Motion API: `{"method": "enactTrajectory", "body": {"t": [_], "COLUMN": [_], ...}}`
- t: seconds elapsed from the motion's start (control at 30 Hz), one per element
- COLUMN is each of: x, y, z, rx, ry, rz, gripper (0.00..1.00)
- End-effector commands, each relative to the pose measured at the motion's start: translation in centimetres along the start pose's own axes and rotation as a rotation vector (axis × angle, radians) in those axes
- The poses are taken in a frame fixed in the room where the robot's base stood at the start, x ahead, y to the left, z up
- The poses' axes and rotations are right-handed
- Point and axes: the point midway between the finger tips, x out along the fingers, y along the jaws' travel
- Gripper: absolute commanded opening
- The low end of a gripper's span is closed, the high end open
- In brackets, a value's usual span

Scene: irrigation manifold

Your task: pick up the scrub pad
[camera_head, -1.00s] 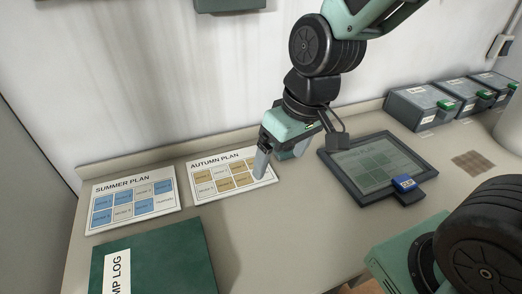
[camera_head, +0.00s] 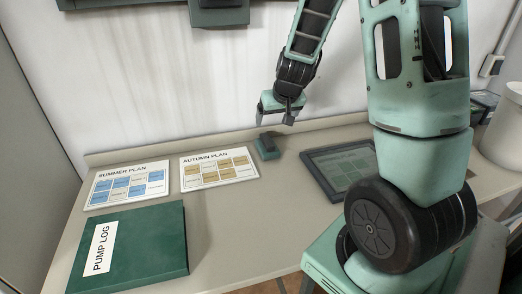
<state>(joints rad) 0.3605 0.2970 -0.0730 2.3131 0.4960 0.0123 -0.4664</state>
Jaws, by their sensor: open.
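A small dark green block (camera_head: 267,148), which looks like the scrub pad, lies on the bench just right of the AUTUMN PLAN card and left of the tablet. My gripper (camera_head: 276,117) is above it in the picture, open and empty, with its fingers pointing down. A gap shows between the fingertips and the block, and they do not touch it. No other view shows the exact height of the gripper.
The SUMMER PLAN card (camera_head: 127,185) and AUTUMN PLAN card (camera_head: 219,169) lie left of the block. A green PUMP LOG binder (camera_head: 150,245) lies in front. A framed tablet (camera_head: 318,178) lies to the right, partly behind my arm. The front middle bench is clear.

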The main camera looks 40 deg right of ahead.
Motion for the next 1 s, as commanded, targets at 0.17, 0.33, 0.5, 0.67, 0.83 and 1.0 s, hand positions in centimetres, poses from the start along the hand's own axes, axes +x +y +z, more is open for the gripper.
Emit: {"method": "enactTrajectory", "body": {"t": [0.17,0.33,0.5,0.67,0.83,1.0], "x": [4.1,7.4,9.9,10.8,12.4,14.8], "y": [0.0,-0.1,-0.2,-0.2,-0.3,-0.5], "z": [0.3,0.2,0.2,0.1,0.4,0.6], "rx": [0.003,0.0,-0.001,-0.001,0.0,-0.001], "ry": [-0.005,-0.005,-0.003,-0.001,-0.004,-0.004], "rz": [-0.001,-0.002,-0.003,-0.003,-0.003,-0.004], "gripper": [0.87,0.87,0.87,0.87,0.87,0.87]}}
